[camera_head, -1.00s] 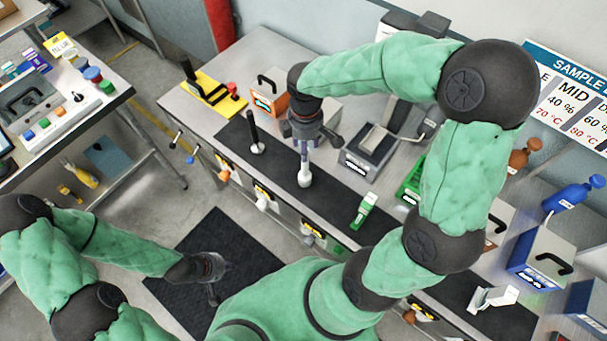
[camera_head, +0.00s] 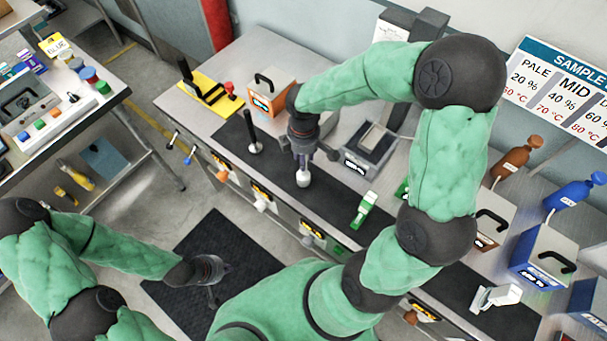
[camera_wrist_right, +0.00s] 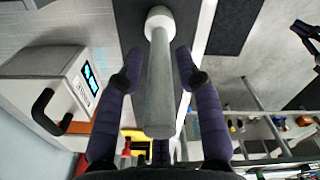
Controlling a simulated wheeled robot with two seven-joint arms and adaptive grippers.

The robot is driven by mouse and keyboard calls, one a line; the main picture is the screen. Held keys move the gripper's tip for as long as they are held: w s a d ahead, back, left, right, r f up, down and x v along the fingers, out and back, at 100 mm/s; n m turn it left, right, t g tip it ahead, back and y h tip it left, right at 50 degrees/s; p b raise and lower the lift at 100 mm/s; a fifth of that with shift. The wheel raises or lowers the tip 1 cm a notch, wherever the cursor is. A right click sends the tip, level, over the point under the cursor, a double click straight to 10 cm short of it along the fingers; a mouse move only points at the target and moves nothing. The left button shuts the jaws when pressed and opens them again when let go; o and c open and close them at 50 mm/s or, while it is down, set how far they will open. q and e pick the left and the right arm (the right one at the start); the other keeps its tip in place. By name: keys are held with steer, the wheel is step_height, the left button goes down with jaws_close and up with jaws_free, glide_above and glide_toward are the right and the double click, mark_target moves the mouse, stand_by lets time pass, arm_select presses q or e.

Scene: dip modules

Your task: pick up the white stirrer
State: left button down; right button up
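The white stirrer (camera_head: 303,179) stands upright on the dark strip of the bench, its round white end at the bottom. In the right wrist view its pale handle (camera_wrist_right: 160,85) runs between my two fingers. My right gripper (camera_wrist_right: 158,62) is open around it, with a gap visible on both sides. In the head view the right gripper (camera_head: 303,152) is above the stirrer's foot and hides its upper part. My left gripper (camera_head: 218,280) is open and empty over the dark floor mat, far from the stirrer.
A black stirrer (camera_head: 253,141) stands to the left. An orange-fronted box (camera_head: 271,92) is behind, and a grey device (camera_head: 372,148) is close on the right. A green-and-white item (camera_head: 364,209) lies on the strip. Coloured bottles and a blue box (camera_head: 537,258) are further right.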

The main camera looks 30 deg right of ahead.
jaws_close()
steer(key=shift+r, duration=0.2)
